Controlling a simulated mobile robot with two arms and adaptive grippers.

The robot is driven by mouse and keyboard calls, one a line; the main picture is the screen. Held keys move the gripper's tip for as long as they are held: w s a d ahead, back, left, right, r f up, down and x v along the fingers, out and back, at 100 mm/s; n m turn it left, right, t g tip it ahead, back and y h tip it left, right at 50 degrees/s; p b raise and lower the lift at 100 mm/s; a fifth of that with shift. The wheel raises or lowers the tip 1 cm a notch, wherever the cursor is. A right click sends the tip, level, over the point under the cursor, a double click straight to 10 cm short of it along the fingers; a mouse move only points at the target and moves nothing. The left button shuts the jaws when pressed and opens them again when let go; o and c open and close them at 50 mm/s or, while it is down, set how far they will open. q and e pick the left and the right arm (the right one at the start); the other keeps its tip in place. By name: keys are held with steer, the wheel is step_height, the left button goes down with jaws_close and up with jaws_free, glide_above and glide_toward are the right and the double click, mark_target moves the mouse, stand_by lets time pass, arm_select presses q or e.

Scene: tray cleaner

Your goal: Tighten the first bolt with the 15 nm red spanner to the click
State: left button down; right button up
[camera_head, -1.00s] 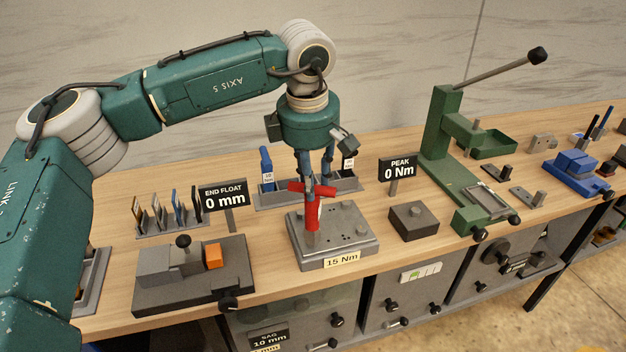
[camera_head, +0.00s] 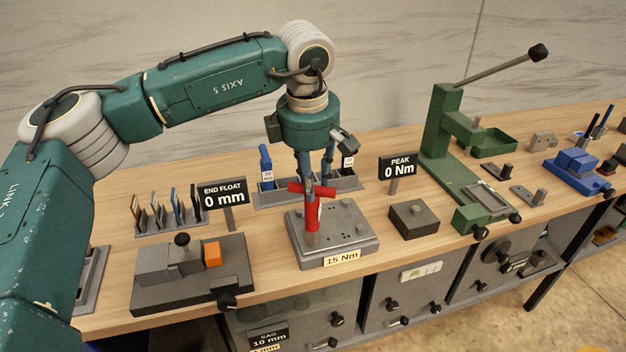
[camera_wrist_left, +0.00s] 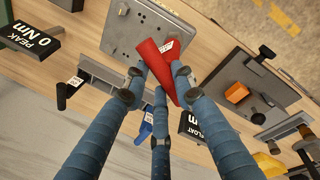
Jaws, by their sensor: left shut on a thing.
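The red spanner (camera_head: 313,213) stands upright over the left part of the grey bolt plate (camera_head: 350,246), which carries a "15 Nm" label. Its lower end is at the plate; I cannot tell whether it sits on a bolt. My left gripper (camera_head: 314,180) is shut on the spanner near its red crossbar top. In the left wrist view the blue fingers (camera_wrist_left: 160,92) close around the red spanner (camera_wrist_left: 152,62), and the plate (camera_wrist_left: 150,30) lies below. Bolts show as small dots on the plate. My right gripper is not in view.
A "PEAK 0 Nm" sign (camera_head: 398,168) stands behind a dark block (camera_head: 414,220). A spanner rack (camera_head: 268,196) with a blue spanner (camera_head: 265,160) is behind the plate. An "END FLOAT 0 mm" sign (camera_head: 223,194) and a fixture (camera_head: 190,275) are left. A green press (camera_head: 440,150) is right.

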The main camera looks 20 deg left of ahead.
arm_select(q)
steer(key=shift+f+b, duration=0.35)
steer(key=shift+f, duration=0.1)
stand_by(0.6)
steer(key=shift+m, duration=0.8)
steer(key=shift+m+h, duration=0.3)
steer(key=shift+m, duration=0.3)
